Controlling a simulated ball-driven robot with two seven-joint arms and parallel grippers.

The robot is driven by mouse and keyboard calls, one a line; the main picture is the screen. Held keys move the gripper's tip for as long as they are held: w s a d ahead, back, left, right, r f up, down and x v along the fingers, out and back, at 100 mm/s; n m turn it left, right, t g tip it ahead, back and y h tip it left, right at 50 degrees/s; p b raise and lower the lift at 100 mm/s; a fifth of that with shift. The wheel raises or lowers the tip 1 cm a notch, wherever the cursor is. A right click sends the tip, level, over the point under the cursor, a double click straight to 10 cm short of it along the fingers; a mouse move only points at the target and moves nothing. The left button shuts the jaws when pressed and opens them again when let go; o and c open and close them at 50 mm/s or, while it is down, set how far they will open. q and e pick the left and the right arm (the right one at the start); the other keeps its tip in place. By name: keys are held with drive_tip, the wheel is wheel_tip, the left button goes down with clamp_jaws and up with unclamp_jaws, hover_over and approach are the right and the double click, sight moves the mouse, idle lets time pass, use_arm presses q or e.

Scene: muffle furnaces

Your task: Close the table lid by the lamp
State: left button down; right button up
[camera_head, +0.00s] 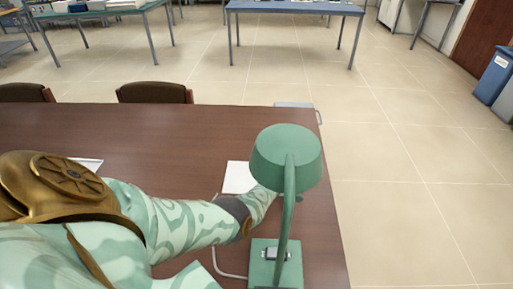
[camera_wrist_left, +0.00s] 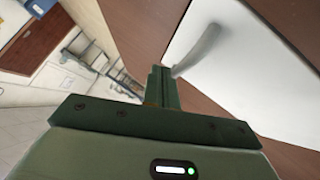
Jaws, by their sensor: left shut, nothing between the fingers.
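The green lamp (camera_head: 287,157) stands on the right part of the brown table (camera_head: 130,125). A white flat panel (camera_head: 239,178), likely the table lid by the lamp, shows just left of the lamp head. It fills much of the right side in the left wrist view (camera_wrist_left: 255,85); I cannot tell how far it is tilted. My left gripper (camera_wrist_left: 163,85) is shut and empty near the panel's edge. In the head view its fingers are hidden behind the lamp head. My right gripper is out of view.
A pale cable (camera_head: 217,262) curves on the table left of the lamp base. Another white flat piece (camera_head: 90,163) lies partly behind my arm. Two dark chairs (camera_head: 154,93) stand at the table's far side.

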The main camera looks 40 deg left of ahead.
use_arm(q)
drive_tip(key=p+v, duration=1.1)
drive_tip(key=v, duration=0.5)
drive_tip(key=shift+s, duration=0.1)
